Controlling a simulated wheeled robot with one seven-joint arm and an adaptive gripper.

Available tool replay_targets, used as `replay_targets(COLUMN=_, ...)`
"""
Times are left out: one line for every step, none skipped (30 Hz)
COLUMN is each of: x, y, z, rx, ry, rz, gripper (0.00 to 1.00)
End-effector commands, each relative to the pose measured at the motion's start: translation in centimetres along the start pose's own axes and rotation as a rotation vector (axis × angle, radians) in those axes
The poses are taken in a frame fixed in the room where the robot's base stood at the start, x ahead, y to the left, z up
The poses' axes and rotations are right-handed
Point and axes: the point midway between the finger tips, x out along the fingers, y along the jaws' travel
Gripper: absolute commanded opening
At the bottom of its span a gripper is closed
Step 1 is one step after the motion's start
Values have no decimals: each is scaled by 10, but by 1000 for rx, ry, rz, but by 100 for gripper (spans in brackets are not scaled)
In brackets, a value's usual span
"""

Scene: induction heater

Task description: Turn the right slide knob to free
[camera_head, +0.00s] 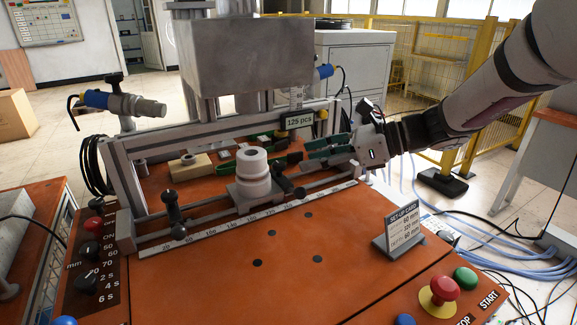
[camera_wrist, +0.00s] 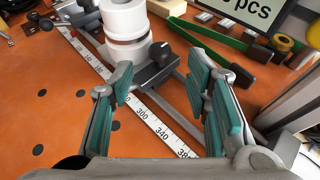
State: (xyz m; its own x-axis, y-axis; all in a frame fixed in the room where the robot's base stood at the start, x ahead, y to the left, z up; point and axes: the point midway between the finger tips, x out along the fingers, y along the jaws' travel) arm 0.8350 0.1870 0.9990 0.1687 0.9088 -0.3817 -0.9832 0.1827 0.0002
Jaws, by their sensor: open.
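The right slide knob (camera_head: 299,192) is a small black knob on a dark slide block on the rail, just right of the white ring stack (camera_head: 253,165). In the wrist view the right slide knob (camera_wrist: 160,51) stands beside the stack, with its block (camera_wrist: 155,72) beneath. My gripper (camera_head: 305,157) comes in from the right with its teal-padded fingers apart. In the wrist view my gripper (camera_wrist: 160,68) is open and empty; the knob shows beyond the gap between its fingertips, with no visible contact. The left slide knob (camera_head: 172,203) stands upright at the left of the rail.
A ruler strip (camera_head: 215,225) runs along the rail's front. A metal frame, a "125 pcs" display (camera_head: 298,120) and green-handled tools (camera_wrist: 225,40) lie behind. A set-up card (camera_head: 403,230) and red stop button (camera_head: 444,289) are at the front right. The orange tabletop (camera_head: 290,265) is mostly clear.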

Motion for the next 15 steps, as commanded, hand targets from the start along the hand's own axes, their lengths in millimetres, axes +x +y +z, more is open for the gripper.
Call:
replay_targets(x=11, y=0, z=-2, rx=0, ry=0, rz=3, gripper=44)
replay_targets(x=17, y=0, z=-2, rx=0, ry=0, rz=3, gripper=44)
replay_targets(x=24, y=0, z=-2, rx=0, ry=1, rz=3, gripper=44)
replay_targets(x=29, y=0, z=-2, rx=0, ry=1, rz=2, gripper=44)
replay_targets(x=34, y=0, z=-2, rx=1, ry=0, rz=3, gripper=44)
replay_targets(x=40, y=1, z=-1, rx=0, ry=1, rz=3, gripper=44)
replay_targets(x=44, y=0, z=-1, rx=0, ry=1, rz=2, gripper=44)
replay_targets(x=47, y=0, z=-1, rx=-1, ry=1, rz=2, gripper=44)
replay_targets(x=51, y=0, z=-1, rx=0, ry=0, rz=2, gripper=44)
replay_targets(x=54, y=0, z=-1, rx=0, ry=0, rz=1, gripper=44)
replay_targets(x=56, y=0, z=-1, rx=0, ry=0, rz=0, gripper=44)
replay_targets(x=58, y=0, z=-1, rx=0, ry=1, rz=0, gripper=44)
replay_targets(x=60, y=0, z=-1, rx=0, ry=1, rz=0, gripper=44)
replay_targets(x=61, y=0, z=-1, rx=0, ry=1, rz=0, gripper=44)
replay_targets(x=62, y=0, z=-1, rx=0, ry=1, rz=0, gripper=44)
